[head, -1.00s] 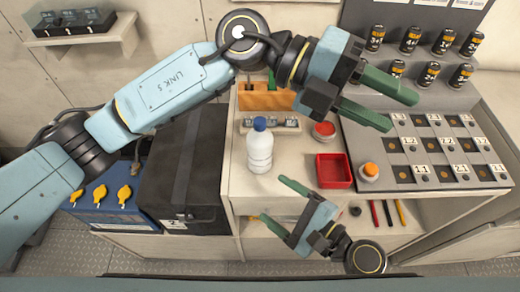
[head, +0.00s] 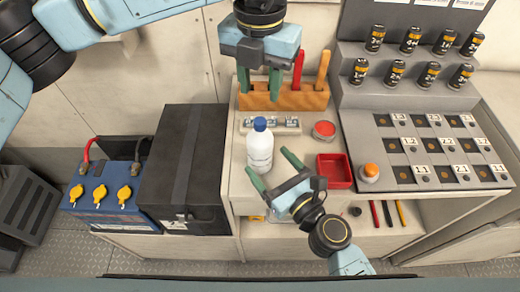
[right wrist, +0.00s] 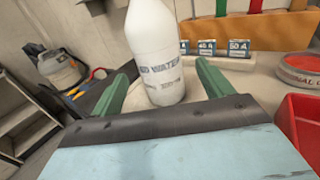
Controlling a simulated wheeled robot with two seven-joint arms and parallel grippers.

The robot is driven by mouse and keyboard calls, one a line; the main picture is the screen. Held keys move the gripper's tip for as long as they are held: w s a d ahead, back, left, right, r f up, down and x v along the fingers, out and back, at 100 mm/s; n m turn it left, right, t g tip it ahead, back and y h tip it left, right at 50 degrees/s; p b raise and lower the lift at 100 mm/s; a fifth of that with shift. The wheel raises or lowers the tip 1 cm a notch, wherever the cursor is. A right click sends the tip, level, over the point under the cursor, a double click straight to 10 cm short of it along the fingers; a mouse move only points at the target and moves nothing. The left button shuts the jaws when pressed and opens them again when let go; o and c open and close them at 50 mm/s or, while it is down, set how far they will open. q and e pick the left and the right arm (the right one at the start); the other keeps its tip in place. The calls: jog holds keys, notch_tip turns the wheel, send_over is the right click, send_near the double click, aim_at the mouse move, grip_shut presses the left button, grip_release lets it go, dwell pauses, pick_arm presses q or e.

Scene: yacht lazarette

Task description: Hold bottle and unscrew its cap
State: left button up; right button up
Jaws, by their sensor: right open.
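A white bottle (head: 259,153) with a blue cap (head: 260,124) stands upright on the counter. In the right wrist view the bottle (right wrist: 154,50) stands ahead between the two green fingertips, its cap out of frame. My right gripper (head: 270,168) is open, with its fingers toward the bottle's lower part; I cannot tell whether they touch it. My left gripper (head: 260,88) points down behind and above the bottle, in front of the wooden tool rack. Its two green fingers are apart and nothing shows between them.
A red tray (head: 334,171), a round red-topped tin (head: 324,131) and an orange button (head: 371,170) are right of the bottle. A fuse strip (head: 270,123) and wooden tool rack (head: 310,98) stand behind. A black case (head: 183,165) is at left, a can rack (head: 415,70) at right.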

jog(key=x, duration=0.6)
jog(key=shift+w+a, duration=0.2)
jog(key=shift+w, duration=0.05)
